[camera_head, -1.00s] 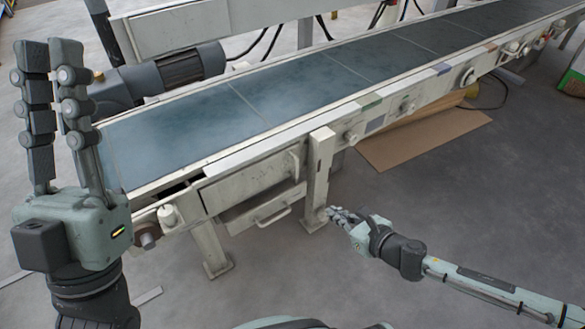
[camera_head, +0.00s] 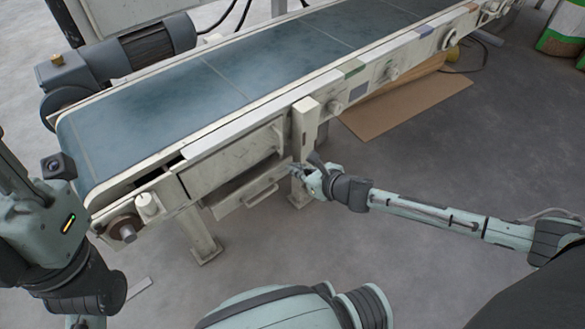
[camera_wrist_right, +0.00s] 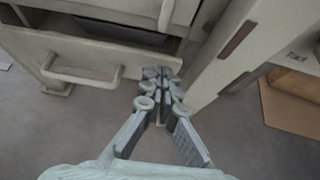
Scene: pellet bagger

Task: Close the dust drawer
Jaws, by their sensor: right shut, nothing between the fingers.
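The dust drawer (camera_head: 246,190) sits under the conveyor and stands partly open, with a dark gap behind its pale front. In the right wrist view its front panel (camera_wrist_right: 75,52) and bar handle (camera_wrist_right: 85,78) are at the left. My right gripper (camera_head: 298,170) is shut and empty at the drawer's right end, beside the conveyor leg. In the wrist view its fingertips (camera_wrist_right: 163,74) are at the front's right edge; I cannot tell whether they touch. My left gripper (camera_head: 22,205) is at the left edge, its fingers mostly cut off.
The conveyor (camera_head: 215,80) runs diagonally above the drawer. A pale leg (camera_head: 303,135) stands just right of the drawer, close to my right fingers. A cardboard sheet (camera_head: 400,105) lies on the floor at right. The floor in front of the drawer is open.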

